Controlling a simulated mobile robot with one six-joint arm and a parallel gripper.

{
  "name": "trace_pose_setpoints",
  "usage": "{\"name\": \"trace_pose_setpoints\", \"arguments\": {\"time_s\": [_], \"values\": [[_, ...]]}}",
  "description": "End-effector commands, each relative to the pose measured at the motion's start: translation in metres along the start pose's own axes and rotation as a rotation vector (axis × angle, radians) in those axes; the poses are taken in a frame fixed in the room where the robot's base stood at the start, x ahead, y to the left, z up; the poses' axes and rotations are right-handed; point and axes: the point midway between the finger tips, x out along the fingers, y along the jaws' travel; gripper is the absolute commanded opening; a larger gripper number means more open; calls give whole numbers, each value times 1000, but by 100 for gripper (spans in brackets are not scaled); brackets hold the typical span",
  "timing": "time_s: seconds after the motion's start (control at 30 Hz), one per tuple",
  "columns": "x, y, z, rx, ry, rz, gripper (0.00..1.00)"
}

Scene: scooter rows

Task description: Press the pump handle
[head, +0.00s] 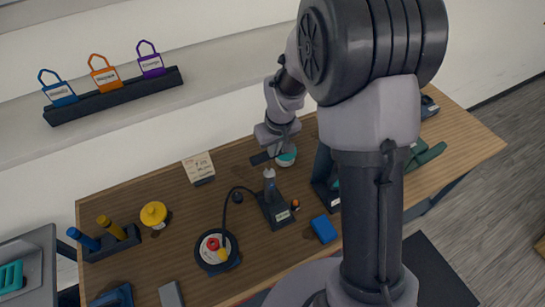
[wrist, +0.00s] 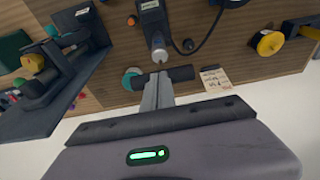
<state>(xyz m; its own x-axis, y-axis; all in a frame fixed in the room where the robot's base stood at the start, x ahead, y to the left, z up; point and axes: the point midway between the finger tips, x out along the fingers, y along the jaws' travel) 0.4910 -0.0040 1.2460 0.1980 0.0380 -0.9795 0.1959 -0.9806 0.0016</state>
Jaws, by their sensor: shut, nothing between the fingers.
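The pump stands on a dark base (head: 278,212) in the middle of the wooden table, with an upright barrel (head: 269,185) and a grey top (wrist: 158,53). Its black crossbar handle (head: 261,158) is raised above the barrel and partly hidden by my arm. In the wrist view the handle (wrist: 182,73) runs sideways just beyond my fingertips. My gripper (wrist: 157,80) is shut and empty, and its fingers overlap the middle of the handle in that view. In the head view my gripper (head: 273,150) is close above the handle; I cannot tell whether they touch.
A black hose joins the pump to a round dark wheel (head: 207,262). A teal-topped round thing (head: 286,158) is close right of the handle. A paper card (head: 198,167), a yellow knob (head: 153,214) and a blue block (head: 324,229) stand around.

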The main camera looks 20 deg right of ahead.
Motion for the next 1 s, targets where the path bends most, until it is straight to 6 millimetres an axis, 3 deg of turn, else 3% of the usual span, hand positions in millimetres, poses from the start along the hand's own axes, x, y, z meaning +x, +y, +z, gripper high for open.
{"name": "trace_pose_setpoints", "arguments": {"time_s": [0.1, 0.3, 1.0], "values": [[-22, 0, -1, 1, 4, 1, 0], [-40, 0, -1, 1, 2, 0, 0], [-41, 0, -1, 0, 3, 1, 0]]}}
